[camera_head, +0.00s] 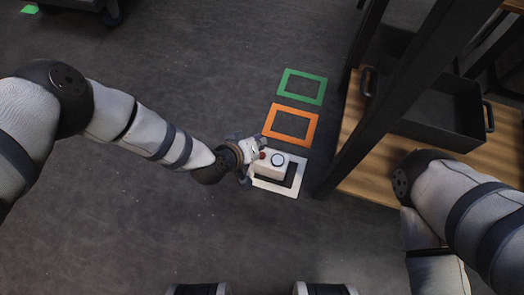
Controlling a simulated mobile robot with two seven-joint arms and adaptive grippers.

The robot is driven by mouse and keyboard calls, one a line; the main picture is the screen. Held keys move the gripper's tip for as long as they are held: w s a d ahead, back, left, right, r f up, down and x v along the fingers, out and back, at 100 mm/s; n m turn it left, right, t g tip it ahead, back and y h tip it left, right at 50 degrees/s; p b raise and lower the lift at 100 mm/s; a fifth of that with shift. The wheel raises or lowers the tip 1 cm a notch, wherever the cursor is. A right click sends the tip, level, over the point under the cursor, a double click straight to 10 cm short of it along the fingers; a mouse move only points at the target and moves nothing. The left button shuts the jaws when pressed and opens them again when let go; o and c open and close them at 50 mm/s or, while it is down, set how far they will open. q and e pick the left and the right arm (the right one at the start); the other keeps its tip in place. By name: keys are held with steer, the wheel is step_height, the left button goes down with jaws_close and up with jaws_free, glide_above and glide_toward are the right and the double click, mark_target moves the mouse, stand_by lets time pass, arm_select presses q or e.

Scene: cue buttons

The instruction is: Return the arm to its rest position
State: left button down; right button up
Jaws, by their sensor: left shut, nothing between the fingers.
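My left arm (150,130) reaches in from the left across the floor. Its gripper (257,158) is shut and sits at the left side of a white button box (272,168). The box has a round button (278,160) on top, and a small red spot shows by the fingertips. Whether the fingers touch the box I cannot tell. My right arm (455,205) is at the lower right; its gripper is out of view.
The box stands within a white square frame (287,190) on the dark floor. An orange frame (314,130) and a green frame (322,91) lie beyond it. A wooden shelf (365,180) with dark posts and a black tray (440,118) stands at right. The floor at lower left is clear.

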arm_select(q)
step_height(320, 180, up, 3)
steer(key=shift+r+p, duration=0.2)
steer(key=shift+p, duration=0.7)
